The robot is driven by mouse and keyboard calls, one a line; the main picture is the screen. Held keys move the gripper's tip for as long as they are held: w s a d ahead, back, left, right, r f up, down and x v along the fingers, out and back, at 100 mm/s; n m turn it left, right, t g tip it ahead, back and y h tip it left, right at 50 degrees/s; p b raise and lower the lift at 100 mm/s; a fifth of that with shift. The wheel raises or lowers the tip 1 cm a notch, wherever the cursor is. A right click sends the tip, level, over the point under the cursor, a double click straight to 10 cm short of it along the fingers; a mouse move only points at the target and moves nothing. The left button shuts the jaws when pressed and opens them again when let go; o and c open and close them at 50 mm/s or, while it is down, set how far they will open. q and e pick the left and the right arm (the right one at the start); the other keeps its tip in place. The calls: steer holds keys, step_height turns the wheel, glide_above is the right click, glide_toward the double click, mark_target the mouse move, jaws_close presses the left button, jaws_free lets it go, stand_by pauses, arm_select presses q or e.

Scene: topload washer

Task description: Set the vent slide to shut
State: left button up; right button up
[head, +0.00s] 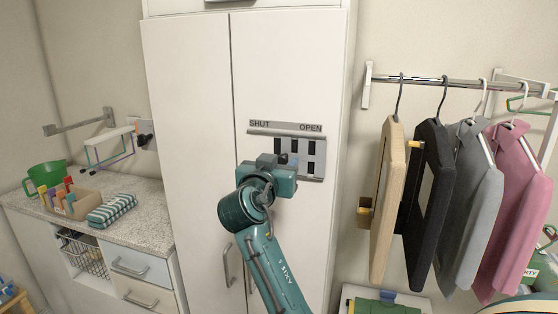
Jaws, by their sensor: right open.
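The vent (302,157) is a grey plate with dark slots on the front of the tall white cabinet. A label strip (287,126) above it reads SHUT at the left and OPEN at the right. Several slots show dark, so the vent looks at least partly open. My right gripper (272,160) is in front of the lower left part of the vent and covers it. The gripper is open, but its fingertips are largely hidden behind its own body. The slide's handle is not clearly visible, and I cannot tell whether the gripper touches it. My left gripper is out of view.
The cabinet (187,120) has long door handles low down. A clothes rail (430,82) with several hanging garments is close on the right.

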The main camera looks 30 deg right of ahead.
steer(key=shift+c, duration=0.4)
jaws_close()
